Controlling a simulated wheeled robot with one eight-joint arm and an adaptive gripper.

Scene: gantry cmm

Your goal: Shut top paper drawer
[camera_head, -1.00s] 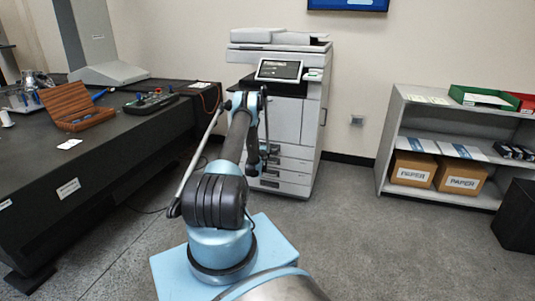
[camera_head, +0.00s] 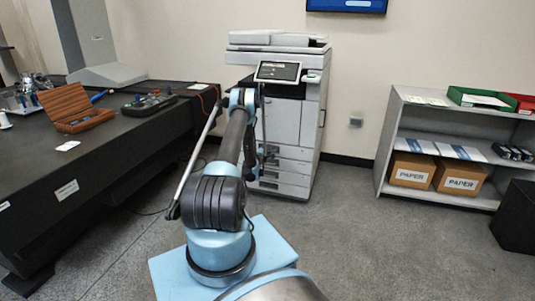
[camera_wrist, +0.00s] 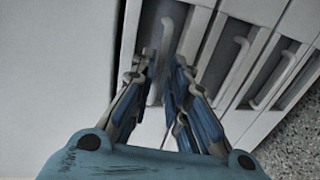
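The copier (camera_head: 299,120) stands against the back wall, with a stack of paper drawers (camera_head: 287,179) low on its front. My arm reaches toward it, and my gripper (camera_head: 263,155) is at the upper drawers, partly hidden by my own arm. In the wrist view the drawers lie sideways, floor to the right. My gripper (camera_wrist: 163,72) has its two fingers apart. The top drawer's handle (camera_wrist: 172,35) shows in and beyond the gap between them; I cannot tell whether they touch it. The lower drawers' handles (camera_wrist: 236,62) are to the right. How far the top drawer stands out is unclear.
A dark table (camera_head: 100,150) with a wooden case (camera_head: 75,107) is on the left. A grey shelf (camera_head: 392,120) with paper boxes (camera_head: 412,170) is on the right, beside a black bin (camera_head: 515,215). The floor between copier and shelf is clear.

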